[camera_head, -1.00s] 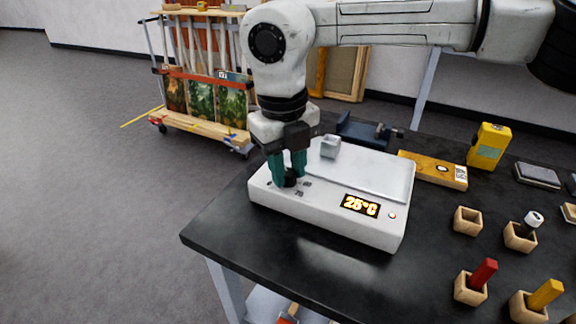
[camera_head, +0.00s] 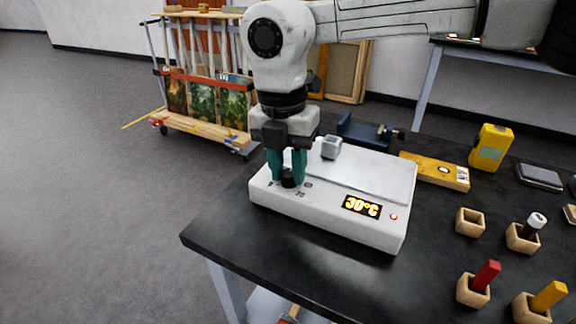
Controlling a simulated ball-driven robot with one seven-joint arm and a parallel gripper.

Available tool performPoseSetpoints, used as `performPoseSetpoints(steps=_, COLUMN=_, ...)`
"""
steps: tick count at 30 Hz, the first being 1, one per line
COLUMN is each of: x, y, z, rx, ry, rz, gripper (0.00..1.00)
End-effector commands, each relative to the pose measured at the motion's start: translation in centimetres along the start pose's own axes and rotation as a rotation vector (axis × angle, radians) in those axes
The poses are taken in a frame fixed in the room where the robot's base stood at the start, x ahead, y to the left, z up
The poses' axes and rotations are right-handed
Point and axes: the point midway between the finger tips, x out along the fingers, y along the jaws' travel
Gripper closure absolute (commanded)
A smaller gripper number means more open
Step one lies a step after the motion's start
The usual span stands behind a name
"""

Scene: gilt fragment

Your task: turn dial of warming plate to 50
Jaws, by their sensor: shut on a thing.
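The warming plate (camera_head: 330,220) is a white box near the left end of the black table. Its display (camera_head: 361,207) reads 30°C, and a small red light (camera_head: 393,217) shows to the right of it. The black dial (camera_head: 289,179) is on the top at the left, with small printed marks around it, one reading 70. My gripper (camera_head: 288,178) points down with its teal fingers shut on the dial, one on each side. The fingers hide part of the dial, and I cannot see its pointer.
A small grey cup (camera_head: 331,147) stands on the plate's top. Wooden holders (camera_head: 470,222) with coloured sticks stand at right. The table's left edge is close to the plate.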

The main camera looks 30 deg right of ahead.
Motion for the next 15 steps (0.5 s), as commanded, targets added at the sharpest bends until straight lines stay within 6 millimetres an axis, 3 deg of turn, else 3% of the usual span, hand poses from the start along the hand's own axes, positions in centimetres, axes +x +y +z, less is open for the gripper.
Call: performPoseSetpoints(steps=15, x=-0.02, y=0.02, z=0.06, rx=0.194, ry=0.011, rz=0.000, gripper=1.00)
